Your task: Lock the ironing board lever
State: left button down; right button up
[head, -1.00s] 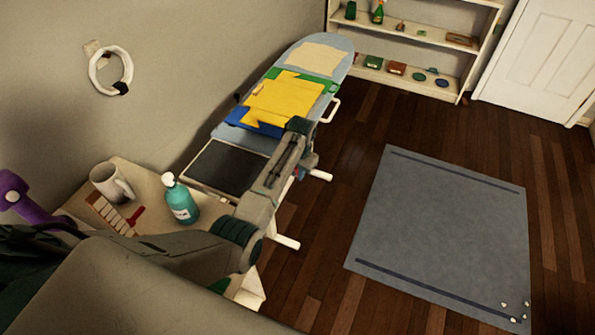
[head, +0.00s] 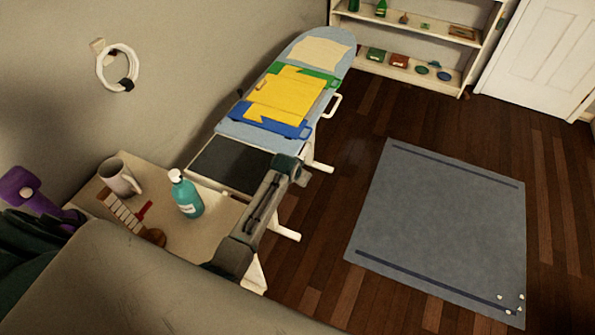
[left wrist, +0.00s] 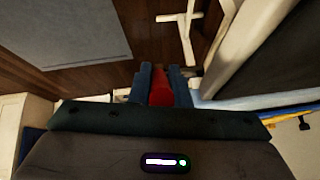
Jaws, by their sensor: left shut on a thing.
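The ironing board (head: 232,131) stands along the wall with a light blue cover, a dark panel at its near end and white legs below. The red lever (left wrist: 161,92) shows in the left wrist view, under the board's edge. My left gripper (left wrist: 160,78) is shut on the red lever, with one dark blue finger on each side of it. In the head view my left gripper (head: 296,172) is beside the board's near right edge, and its fingers and the lever are hidden there. My right gripper is not in view.
Yellow, green and blue clothes (head: 290,93) and a cream cloth (head: 318,52) lie on the board. A side table (head: 215,215) holds a mug (head: 118,177), a teal bottle (head: 187,198) and a brush (head: 125,212). A grey rug (head: 440,230) lies on open floor.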

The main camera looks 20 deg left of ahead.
pick_arm(q)
jog(key=shift+s+t, duration=0.1)
jog(key=shift+t, duration=0.3)
jog(key=c, duration=1.4)
grip_release()
jog(key=shift+o, duration=0.2)
jog(key=b+v, duration=0.1)
jog(key=v, duration=0.9)
jog(key=shift+s+r+b, duration=0.25)
jog(key=shift+r+b, duration=0.05)
jog(key=shift+b, duration=0.1)
jog(key=shift+c, duration=0.5)
